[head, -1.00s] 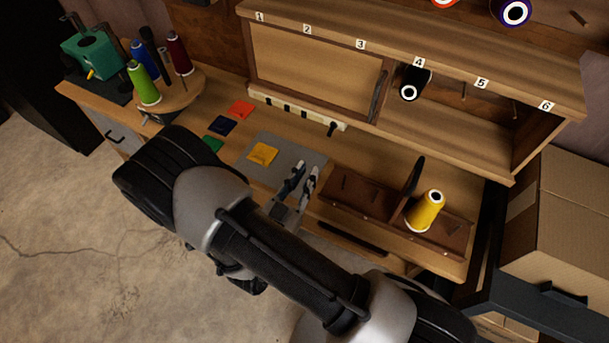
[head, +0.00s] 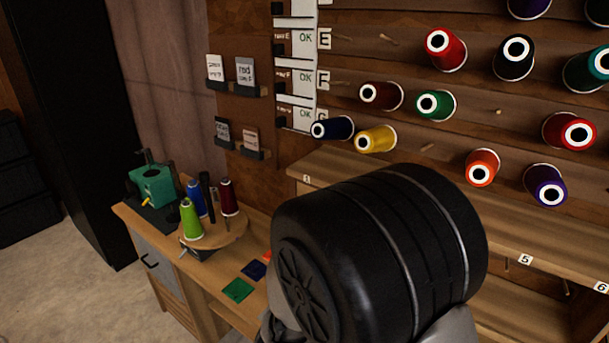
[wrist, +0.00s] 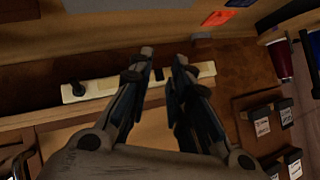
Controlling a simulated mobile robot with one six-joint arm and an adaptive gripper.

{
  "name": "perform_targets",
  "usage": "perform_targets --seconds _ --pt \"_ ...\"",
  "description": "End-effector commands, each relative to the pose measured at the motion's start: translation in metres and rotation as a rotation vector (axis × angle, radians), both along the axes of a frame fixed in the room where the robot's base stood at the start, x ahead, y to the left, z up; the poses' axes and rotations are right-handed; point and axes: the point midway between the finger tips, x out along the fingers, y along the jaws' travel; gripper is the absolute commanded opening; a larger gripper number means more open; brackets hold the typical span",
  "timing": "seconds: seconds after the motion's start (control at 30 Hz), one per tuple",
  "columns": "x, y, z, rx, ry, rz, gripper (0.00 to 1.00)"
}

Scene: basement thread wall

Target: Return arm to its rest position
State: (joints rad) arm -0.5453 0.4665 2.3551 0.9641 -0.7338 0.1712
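My gripper (wrist: 163,58) shows in the wrist view with its two fingers apart and nothing between them. Beyond the fingers is a cream strip (wrist: 100,88) with dark marks along the bench. In the head view my gripper is out of sight. A large black joint of my arm fills the lower middle of that view and hides part of the bench and cabinet.
A thread wall holds several cones, such as a red one (head: 443,50) and a yellow one (head: 376,139). A round wooden stand (head: 212,232) with cones and a green device (head: 152,186) are on the bench at left. Bare floor (head: 70,265) lies further left.

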Motion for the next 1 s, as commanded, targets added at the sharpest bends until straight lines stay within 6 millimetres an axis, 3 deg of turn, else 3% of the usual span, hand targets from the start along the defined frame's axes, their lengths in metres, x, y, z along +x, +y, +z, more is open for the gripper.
perform_targets --seconds 0.03,0.17,0.27,0.43,0.53,0.73,0.83,1.0 --pt "0.002 0.002 0.024 0.050 0.015 0.049 0.18" --pt "-0.014 0.009 0.069 0.115 0.082 0.211 0.18" --pt "-0.039 0.004 0.102 0.118 0.132 0.332 0.18" --pt "-0.100 -0.023 0.143 0.042 0.230 0.501 0.18" --pt "-0.145 -0.050 0.156 -0.039 0.305 0.565 0.18" --pt "-0.227 -0.104 0.164 -0.193 0.464 0.595 0.18" --pt "-0.253 -0.122 0.164 -0.237 0.521 0.588 0.18" --pt "-0.270 -0.133 0.164 -0.265 0.561 0.580 0.18"
